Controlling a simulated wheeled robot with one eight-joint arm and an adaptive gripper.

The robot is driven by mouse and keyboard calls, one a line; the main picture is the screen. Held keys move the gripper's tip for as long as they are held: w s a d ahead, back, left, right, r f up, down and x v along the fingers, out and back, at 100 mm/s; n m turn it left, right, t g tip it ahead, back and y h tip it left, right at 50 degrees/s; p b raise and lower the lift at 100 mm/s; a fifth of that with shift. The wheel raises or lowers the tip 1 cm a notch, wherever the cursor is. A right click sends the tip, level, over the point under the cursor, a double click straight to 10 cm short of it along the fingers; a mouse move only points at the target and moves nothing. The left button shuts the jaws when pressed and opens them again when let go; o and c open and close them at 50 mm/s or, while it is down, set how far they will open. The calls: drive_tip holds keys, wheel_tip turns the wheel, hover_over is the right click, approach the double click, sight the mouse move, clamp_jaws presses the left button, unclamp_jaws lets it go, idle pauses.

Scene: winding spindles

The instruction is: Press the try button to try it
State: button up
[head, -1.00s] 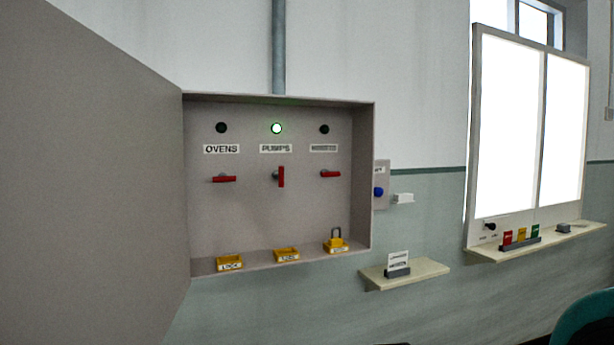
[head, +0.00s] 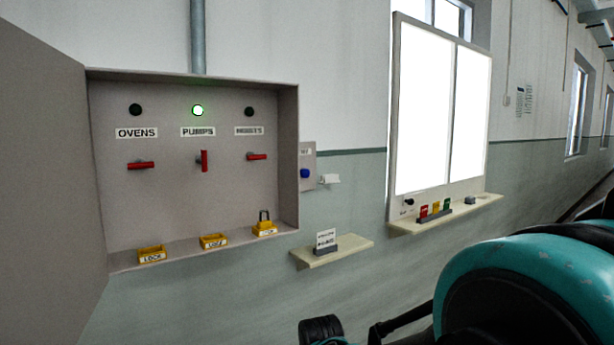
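The try button looks to be the blue round button (head: 305,173) on a small grey box (head: 308,155) on the wall, just right of the open cabinet. The label above it is too small to read surely. My teal and black arm (head: 530,285) fills the lower right of the head view, well apart from the button. Black parts of it show at the bottom edge. I cannot make out any fingertips.
The open grey cabinet (head: 230,222) has red handles for ovens, pumps and hoists; the green pumps lamp (head: 198,110) is lit. A small shelf (head: 345,250) with a card juts out below the button. Lit panels (head: 425,110) stand right.

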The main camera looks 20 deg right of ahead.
clamp_jaws()
idle(1.4)
